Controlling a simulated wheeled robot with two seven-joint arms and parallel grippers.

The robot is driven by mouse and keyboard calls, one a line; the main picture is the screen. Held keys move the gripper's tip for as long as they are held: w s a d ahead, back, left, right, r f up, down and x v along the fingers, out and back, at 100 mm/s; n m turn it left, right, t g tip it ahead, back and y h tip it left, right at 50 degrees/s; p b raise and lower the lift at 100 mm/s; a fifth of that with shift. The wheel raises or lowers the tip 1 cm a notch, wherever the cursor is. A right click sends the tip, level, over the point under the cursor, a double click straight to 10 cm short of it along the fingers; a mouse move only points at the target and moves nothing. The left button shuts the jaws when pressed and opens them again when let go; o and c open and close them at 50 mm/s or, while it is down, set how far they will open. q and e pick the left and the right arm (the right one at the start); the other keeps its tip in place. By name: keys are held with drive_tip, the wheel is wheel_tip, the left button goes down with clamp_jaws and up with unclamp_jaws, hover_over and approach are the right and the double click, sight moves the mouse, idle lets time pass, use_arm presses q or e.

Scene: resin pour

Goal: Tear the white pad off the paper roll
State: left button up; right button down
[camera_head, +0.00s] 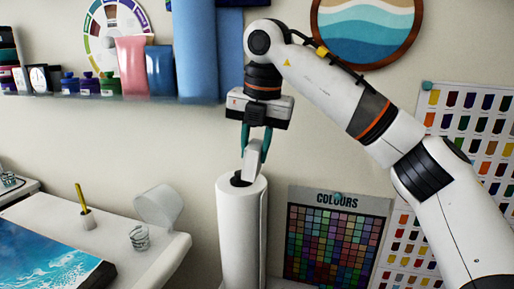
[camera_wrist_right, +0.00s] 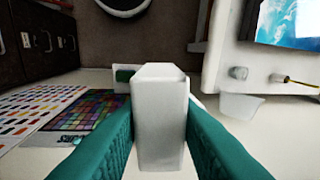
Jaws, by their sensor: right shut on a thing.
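The white paper roll (camera_head: 240,235) stands upright against the wall in the head view, with a dark core opening at its top. The white pad (camera_head: 253,158) is a small upright block at the top of the roll, beside the dark opening. Its lower end meets the roll top in this view; I cannot tell if it is still attached. My right gripper (camera_head: 256,150) points down from above, its teal fingers shut on the pad. In the right wrist view the pad (camera_wrist_right: 160,115) fills the middle between both fingers. My left gripper is not in view.
A white table (camera_head: 160,250) at the left holds a blue wave picture (camera_head: 45,262), a pot with a yellow stick (camera_head: 84,205), a clear cup (camera_head: 139,238) and a translucent tilted cup (camera_head: 158,206). A shelf with jars (camera_head: 88,84) hangs above. A colour chart (camera_head: 335,238) is right of the roll.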

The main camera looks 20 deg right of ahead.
drive_tip(key=shift+s+a+r, duration=0.2)
drive_tip(key=shift+s+a, duration=0.2)
drive_tip(key=shift+s, duration=0.15)
drive_tip(key=shift+s+a+r, duration=0.15)
drive_tip(key=shift+s+a, duration=0.2)
drive_tip(key=shift+s, duration=0.2)
drive_tip(key=shift+r, duration=0.1)
